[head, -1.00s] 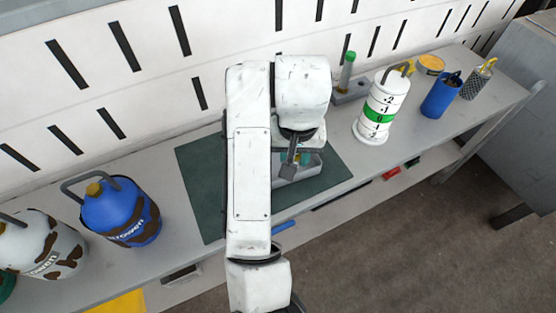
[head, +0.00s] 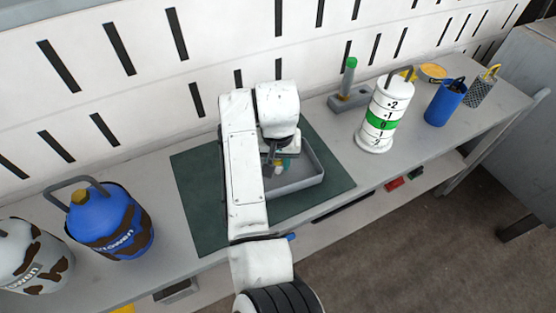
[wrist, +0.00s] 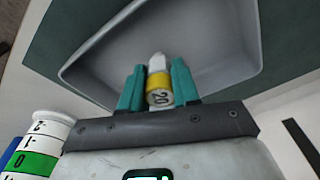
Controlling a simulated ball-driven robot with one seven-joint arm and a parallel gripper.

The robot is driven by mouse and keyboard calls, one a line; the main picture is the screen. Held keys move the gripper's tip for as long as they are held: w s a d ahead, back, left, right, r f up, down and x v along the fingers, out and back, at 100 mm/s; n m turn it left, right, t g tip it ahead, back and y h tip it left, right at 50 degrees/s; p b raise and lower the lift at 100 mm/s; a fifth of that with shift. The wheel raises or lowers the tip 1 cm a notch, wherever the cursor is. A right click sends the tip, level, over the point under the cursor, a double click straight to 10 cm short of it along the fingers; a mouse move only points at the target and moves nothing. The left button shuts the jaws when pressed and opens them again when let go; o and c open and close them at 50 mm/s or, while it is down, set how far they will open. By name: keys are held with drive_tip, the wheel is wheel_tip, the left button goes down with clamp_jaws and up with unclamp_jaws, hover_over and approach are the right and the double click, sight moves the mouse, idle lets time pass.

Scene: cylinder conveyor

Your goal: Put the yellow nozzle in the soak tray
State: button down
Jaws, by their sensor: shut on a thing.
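The yellow nozzle (wrist: 159,83) has a white tip and a pale end marked 20. In the wrist view it sits between the two teal fingers of my gripper (wrist: 157,90), which is shut on it. The soak tray (head: 314,163) is a shallow grey open tray on the dark green mat. In the head view my gripper is over the tray's left part, and my arm hides the tray's left side. The tray (wrist: 215,40) also fills much of the wrist view beyond the nozzle. The nozzle appears above the tray floor; its exact height cannot be told.
The green mat (head: 200,200) lies on a grey bench against a slotted white wall. A blue canister (head: 108,225) and a cow-patterned one (head: 35,262) stand left.

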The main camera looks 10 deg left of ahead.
sight(278, 161)
drive_tip(key=shift+f, duration=0.15)
drive_tip(key=c, duration=0.8)
unclamp_jaws()
drive_tip(key=r, duration=0.4)
drive_tip(key=s+r, duration=0.1)
drive_tip(key=r, duration=0.7)
drive_tip(key=shift+s, duration=0.2)
